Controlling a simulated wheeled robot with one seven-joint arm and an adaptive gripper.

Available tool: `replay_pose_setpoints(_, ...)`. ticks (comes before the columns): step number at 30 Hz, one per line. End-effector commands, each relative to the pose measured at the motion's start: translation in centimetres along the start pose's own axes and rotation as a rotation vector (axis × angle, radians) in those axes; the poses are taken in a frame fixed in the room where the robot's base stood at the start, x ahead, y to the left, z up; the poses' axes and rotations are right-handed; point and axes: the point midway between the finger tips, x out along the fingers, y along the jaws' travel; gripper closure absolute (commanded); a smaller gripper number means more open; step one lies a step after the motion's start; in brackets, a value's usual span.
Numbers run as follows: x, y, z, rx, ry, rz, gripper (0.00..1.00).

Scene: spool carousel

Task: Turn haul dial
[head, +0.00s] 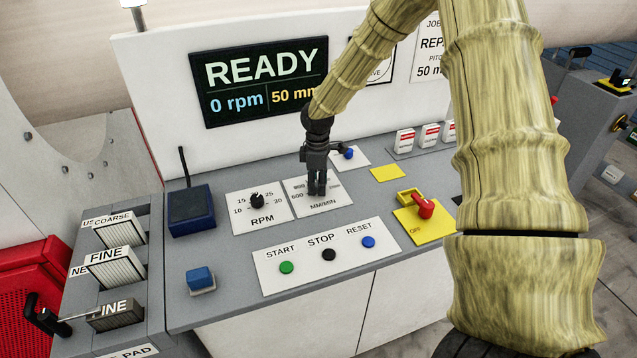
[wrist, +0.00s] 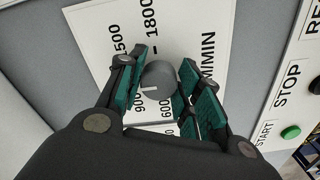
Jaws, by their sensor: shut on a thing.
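The haul dial (wrist: 159,80) is a round grey knob on a white plate marked MM/MIN, with printed numbers including 600, 900, 1500 and 1800. A pale mark on the knob lies on the side near the 900. My gripper (head: 317,190) points down over this plate (head: 340,198) in the head view and hides the knob there. In the wrist view its green-padded fingers (wrist: 162,76) stand on both sides of the knob and are shut on it.
The black RPM dial (head: 257,200) is close on the left. START (head: 286,267), STOP (head: 329,255) and RESET (head: 368,242) buttons are in front. A red switch (head: 426,208) on yellow is to the right. A screen (head: 265,80) behind reads READY, 0 rpm.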

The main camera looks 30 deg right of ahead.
Motion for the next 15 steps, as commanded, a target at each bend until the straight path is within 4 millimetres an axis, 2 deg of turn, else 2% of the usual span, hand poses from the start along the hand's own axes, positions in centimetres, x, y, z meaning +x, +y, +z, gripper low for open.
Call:
replay_pose_setpoints(3, 0.15, -0.12, -0.06, 0.000, 0.001, -0.002, 0.89)
replay_pose_setpoints(4, 0.16, -0.12, -0.06, 0.000, 0.001, -0.002, 0.62)
replay_pose_setpoints(7, 0.14, -0.11, -0.02, 0.000, 0.000, -0.002, 0.44)
replay_pose_setpoints(15, 0.06, -0.05, 0.07, 0.002, 0.000, -0.001, 0.44)
